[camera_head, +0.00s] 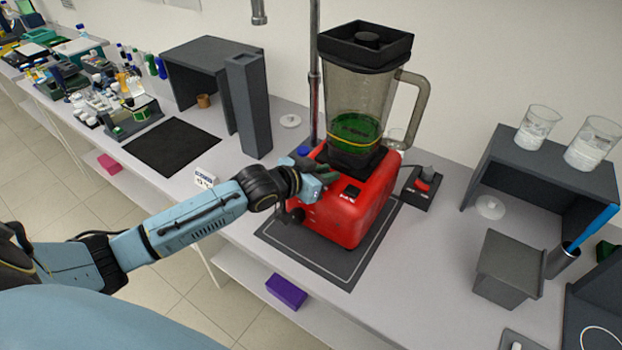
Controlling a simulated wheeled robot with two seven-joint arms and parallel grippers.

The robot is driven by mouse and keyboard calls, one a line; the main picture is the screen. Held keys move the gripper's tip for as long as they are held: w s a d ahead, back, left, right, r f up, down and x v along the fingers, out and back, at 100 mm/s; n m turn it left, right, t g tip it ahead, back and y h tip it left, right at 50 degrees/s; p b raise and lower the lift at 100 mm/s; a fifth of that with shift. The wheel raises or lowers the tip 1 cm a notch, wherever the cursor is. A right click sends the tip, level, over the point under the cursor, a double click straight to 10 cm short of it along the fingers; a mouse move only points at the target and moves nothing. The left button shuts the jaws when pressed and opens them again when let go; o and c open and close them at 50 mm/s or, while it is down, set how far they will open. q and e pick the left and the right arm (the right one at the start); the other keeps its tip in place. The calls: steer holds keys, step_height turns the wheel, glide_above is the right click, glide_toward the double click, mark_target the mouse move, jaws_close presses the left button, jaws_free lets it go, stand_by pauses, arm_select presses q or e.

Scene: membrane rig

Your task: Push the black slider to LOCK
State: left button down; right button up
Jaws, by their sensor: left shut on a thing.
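The red blender base (338,222) stands on a dark mat, with a smoky jar (362,95) holding green liquid on top. A small black panel with white marks (350,193) is on the base's sloped face; its text is too small to read. My left gripper (322,173) is at the upper left of the base, close below the jar's black collar. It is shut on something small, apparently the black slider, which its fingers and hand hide. A black knob (297,215) shows on the base's left side. My right gripper is not in view.
The dark mat (347,285) lies under the base. A small black box with a red switch (424,183) stands right of it. A grey bin (508,268) and a shelf with two beakers (537,127) are at the right. A tall grey block (249,105) stands left of the blender.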

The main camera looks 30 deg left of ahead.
arm_select(q)
steer(key=shift+s+d+f, duration=0.1)
steer(key=shift+d, duration=0.1)
steer(key=c, duration=1.5)
jaws_free()
steer(key=shift+d, duration=0.1)
steer(key=shift+o, duration=1.2)
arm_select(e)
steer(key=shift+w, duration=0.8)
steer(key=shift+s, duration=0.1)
arm_select(q)
steer(key=shift+s+a+r, duration=0.2)
steer(key=shift+s+a, duration=0.05)
steer(key=shift+s, duration=0.1)
steer(key=v, duration=1.2)
steer(key=shift+s+r+b, duration=0.15)
steer(key=shift+s+b, duration=0.05)
steer(key=shift+b, duration=0.1)
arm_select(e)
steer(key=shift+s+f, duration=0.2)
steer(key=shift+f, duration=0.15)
